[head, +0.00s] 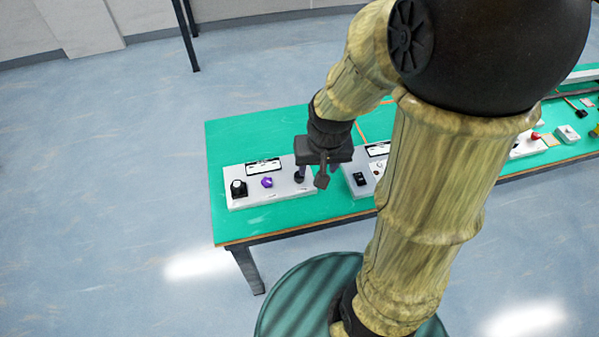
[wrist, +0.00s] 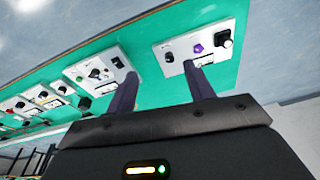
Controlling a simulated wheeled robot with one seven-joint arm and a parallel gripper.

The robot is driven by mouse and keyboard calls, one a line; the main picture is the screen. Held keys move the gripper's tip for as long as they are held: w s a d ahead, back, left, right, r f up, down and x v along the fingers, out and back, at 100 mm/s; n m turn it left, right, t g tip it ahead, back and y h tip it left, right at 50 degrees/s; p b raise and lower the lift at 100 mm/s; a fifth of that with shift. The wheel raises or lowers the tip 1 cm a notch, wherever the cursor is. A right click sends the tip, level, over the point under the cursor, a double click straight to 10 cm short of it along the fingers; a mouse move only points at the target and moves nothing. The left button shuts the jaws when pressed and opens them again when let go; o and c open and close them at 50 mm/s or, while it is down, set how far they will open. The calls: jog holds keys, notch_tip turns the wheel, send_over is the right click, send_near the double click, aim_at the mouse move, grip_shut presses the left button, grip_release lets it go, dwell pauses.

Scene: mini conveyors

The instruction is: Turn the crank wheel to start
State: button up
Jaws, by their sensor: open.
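A white control panel (head: 242,202) lies on the left end of the green table, and it also shows in the wrist view (wrist: 183,42). It carries a black knob with a pale top (head: 238,187), a purple star-shaped knob (head: 267,182) and a small label plate. In the wrist view the purple knob (wrist: 198,48) and the black knob (wrist: 224,38) sit beyond my right-hand finger. I cannot tell for sure which control is the crank wheel. My gripper (head: 311,174) is open and empty above the panel's right end, with its fingers (wrist: 161,72) apart.
A second white panel (wrist: 83,62) with a black switch and knobs lies beside the first. More panels and small parts, including a red button (head: 535,136), continue along the green table (head: 230,140). The floor left of the table is clear.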

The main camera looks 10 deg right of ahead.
jog(key=w+f+m+g+p, duration=0.1)
jog(key=w+f+m+p, duration=0.2)
jog(key=w+m, duration=0.5)
jog(key=m+g+p, duration=0.1)
jog(key=m+p, duration=0.1)
jog(key=m, duration=0.1)
send_over(299, 177)
notch_tip(299, 177, down, 8)
jog(key=shift+w+d+r, duration=0.2)
jog(key=shift+w+d, duration=0.05)
jog(key=shift+w, duration=0.2)
notch_tip(299, 177, down, 17)
jog(key=p, duration=0.4)
jog(key=shift+f+p, duration=0.2)
jog(key=shift+p, duration=0.1)
jog(key=c, duration=1)
